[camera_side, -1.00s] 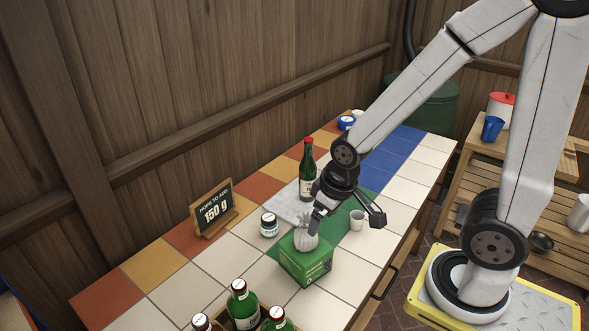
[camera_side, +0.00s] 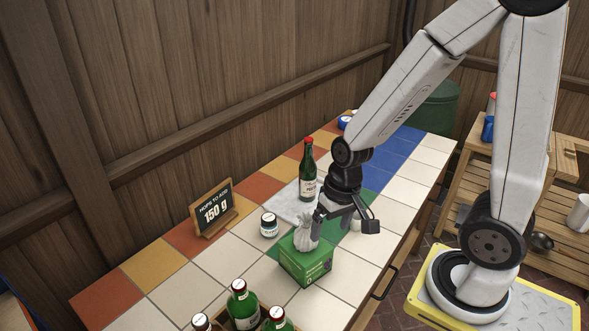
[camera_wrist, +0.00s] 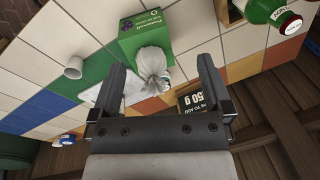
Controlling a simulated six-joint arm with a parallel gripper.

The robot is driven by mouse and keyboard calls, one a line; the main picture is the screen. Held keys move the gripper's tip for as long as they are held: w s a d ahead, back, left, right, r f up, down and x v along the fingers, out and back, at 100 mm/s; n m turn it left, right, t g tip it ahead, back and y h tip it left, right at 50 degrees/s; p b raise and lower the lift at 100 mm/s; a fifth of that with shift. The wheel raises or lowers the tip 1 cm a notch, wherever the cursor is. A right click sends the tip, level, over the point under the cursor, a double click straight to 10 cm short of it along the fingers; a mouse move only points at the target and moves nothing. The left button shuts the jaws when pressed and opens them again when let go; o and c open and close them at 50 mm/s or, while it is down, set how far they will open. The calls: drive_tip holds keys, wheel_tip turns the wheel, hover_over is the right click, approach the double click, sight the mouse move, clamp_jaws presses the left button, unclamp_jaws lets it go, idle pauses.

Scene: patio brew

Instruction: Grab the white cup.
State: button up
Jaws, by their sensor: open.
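The white cup (camera_side: 355,225) stands on the tiled counter, mostly hidden behind my gripper in the side view. In the wrist view the white cup (camera_wrist: 74,68) shows whole, to the left of my jaws and outside them. My gripper (camera_side: 345,220) is open and points down over the counter, close to the cup. In the wrist view, a tied whitish sack (camera_wrist: 153,64) shows between the fingers of my gripper (camera_wrist: 163,68). I see nothing held.
A green box (camera_side: 306,265) with the sack on it stands just left of my gripper. A small jar (camera_side: 269,225), a green bottle (camera_side: 307,170) and a "150 g" sign (camera_side: 213,210) stand farther back. Several bottles (camera_side: 240,305) stand at the front. White tiles (camera_side: 375,250) to the right are clear.

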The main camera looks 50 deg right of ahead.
drive_tip(key=w+d+f+m+t+y, duration=0.1)
drive_tip(key=w+m+t+y, duration=0.1)
drive_tip(key=m, duration=0.5)
drive_tip(key=w+d+f+m+t+y, duration=0.1)
drive_tip(key=w+m+t+y, duration=0.1)
drive_tip(key=m, duration=0.6)
drive_tip(key=w+d+f+m+t+y, duration=0.1)
drive_tip(key=w+m+t+y, duration=0.1)
drive_tip(key=m, duration=0.5)
drive_tip(key=shift+w+d+m+t+y, duration=0.15)
drive_tip(key=shift+w+m+t+y, duration=0.3)
drive_tip(key=shift+w, duration=0.5)
drive_tip(key=w+d+f+m+t+h, duration=0.2)
drive_tip(key=d+m+t+h, duration=0.25)
drive_tip(key=d+m, duration=0.3)
drive_tip(key=m+h, duration=0.5)
drive_tip(key=h, duration=0.4)
approach(357, 221)
drive_tip(key=w+d+f, duration=0.2)
drive_tip(key=d, duration=0.1)
drive_tip(key=shift+w+d+f, duration=0.1)
drive_tip(key=shift+w+f, duration=0.1)
drive_tip(key=shift+w, duration=0.2)
drive_tip(key=shift+w, duration=0.1)
